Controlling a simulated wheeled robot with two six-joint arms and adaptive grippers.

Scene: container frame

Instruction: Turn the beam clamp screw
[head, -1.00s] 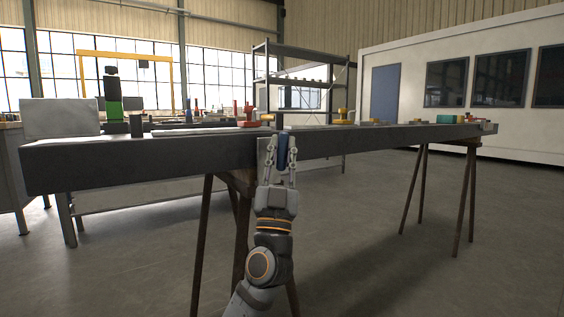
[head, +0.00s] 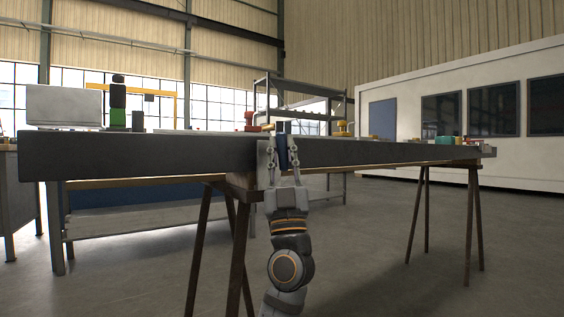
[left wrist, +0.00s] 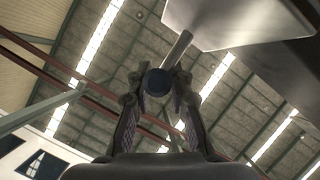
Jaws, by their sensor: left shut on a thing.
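The beam clamp (head: 263,160) is a grey piece on the front edge of the long dark beam-like tabletop (head: 130,158), left of the middle in the head view. Its screw has a dark blue handle (head: 282,152). My left gripper (head: 282,147) comes up from below and is shut on this handle, one finger on each side. In the left wrist view the round blue handle end (left wrist: 157,82) sits between the fingertips. A bare metal screw shaft (left wrist: 178,49) runs from it up to the pale clamp body (left wrist: 235,22). My right gripper is not in view.
Trestle legs (head: 238,240) stand under the tabletop just left of my arm, and more legs (head: 471,230) stand at the right. Small red and yellow items (head: 343,128) lie on top. A shelf rack (head: 300,110) stands behind. The floor between the trestles is clear.

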